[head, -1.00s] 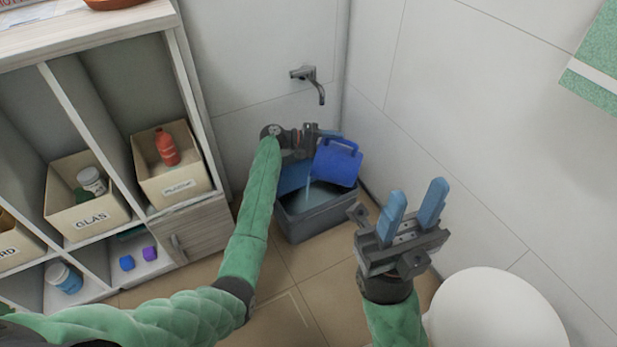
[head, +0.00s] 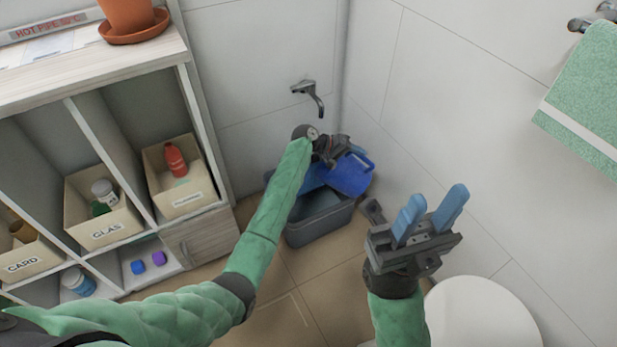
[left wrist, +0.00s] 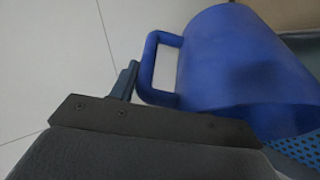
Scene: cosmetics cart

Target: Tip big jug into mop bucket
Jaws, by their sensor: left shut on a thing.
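The big blue jug (head: 350,177) is tilted over the grey mop bucket (head: 318,228), which stands on the floor in the wall corner. In the left wrist view the jug (left wrist: 230,65) lies on its side, its handle (left wrist: 152,72) towards my gripper. My left gripper (head: 340,150) is shut on the jug, with one finger beside the handle; the exact grip is partly hidden. A blue perforated part (left wrist: 298,148) of the bucket shows below the jug. No stream is clearly visible now. My right gripper (head: 436,200) is open and empty, right of the bucket.
A wall tap (head: 308,92) is above the bucket. A shelf unit (head: 205,236) with labelled bins stands on the left. A white rounded object (head: 480,315) is at lower right, and a green towel (head: 585,105) hangs at upper right. Tiled floor is free before the bucket.

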